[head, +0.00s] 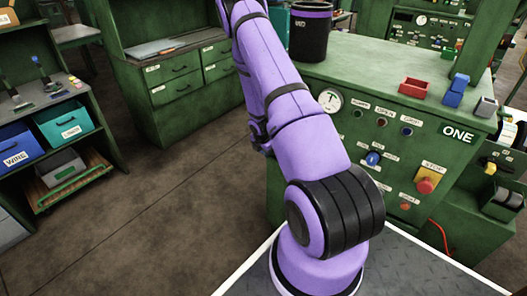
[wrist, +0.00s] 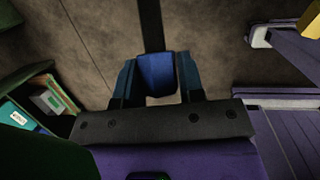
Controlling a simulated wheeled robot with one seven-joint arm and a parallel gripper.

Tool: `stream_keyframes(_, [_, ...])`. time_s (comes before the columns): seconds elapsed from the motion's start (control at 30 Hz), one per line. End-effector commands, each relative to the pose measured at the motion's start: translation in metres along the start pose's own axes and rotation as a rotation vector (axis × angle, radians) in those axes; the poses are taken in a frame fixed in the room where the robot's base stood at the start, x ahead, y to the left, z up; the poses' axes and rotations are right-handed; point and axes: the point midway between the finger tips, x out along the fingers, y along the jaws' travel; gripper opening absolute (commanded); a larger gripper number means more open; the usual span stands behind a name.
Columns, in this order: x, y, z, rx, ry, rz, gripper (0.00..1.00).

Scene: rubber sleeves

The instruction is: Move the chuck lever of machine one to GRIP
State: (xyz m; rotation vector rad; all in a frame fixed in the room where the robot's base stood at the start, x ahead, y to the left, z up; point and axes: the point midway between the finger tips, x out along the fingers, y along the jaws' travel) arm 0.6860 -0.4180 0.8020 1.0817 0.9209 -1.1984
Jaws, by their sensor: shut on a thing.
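Machine one is a green cabinet (head: 345,75) with the word ONE on its front, at the right of the head view. Its panel has a gauge (head: 330,100), small labelled lamps, a blue knob (head: 373,158) and a red stop button (head: 426,182) on yellow. My purple arm runs up out of the head view, so my gripper is hidden there. In the wrist view my gripper (wrist: 157,78) has its dark blue fingers closed around a blue handle (wrist: 156,72). A dark bar runs from the handle to the top edge. I see no GRIP mark near it.
A red tray (head: 415,86), a blue block (head: 456,88) and a dark bin (head: 311,32) stand on machine one. A green drawer cabinet (head: 185,80) is behind, and a shelf with labelled bins (head: 66,124) is at left. Bare floor (head: 160,200) lies between.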

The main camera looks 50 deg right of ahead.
Motion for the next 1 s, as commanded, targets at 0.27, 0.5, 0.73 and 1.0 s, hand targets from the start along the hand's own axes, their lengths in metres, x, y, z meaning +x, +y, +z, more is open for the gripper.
stream_keyframes(0.27, [-0.002,0.001,0.001,0.000,-0.003,0.002,0.54])
stream_keyframes(0.5, [-0.001,0.001,0.001,0.000,-0.003,0.002,0.61])
stream_keyframes(0.73, [-0.011,0.002,0.002,0.000,-0.003,0.004,0.61])
stream_keyframes(1.0, [-0.054,0.002,0.002,0.000,-0.004,0.005,0.61])
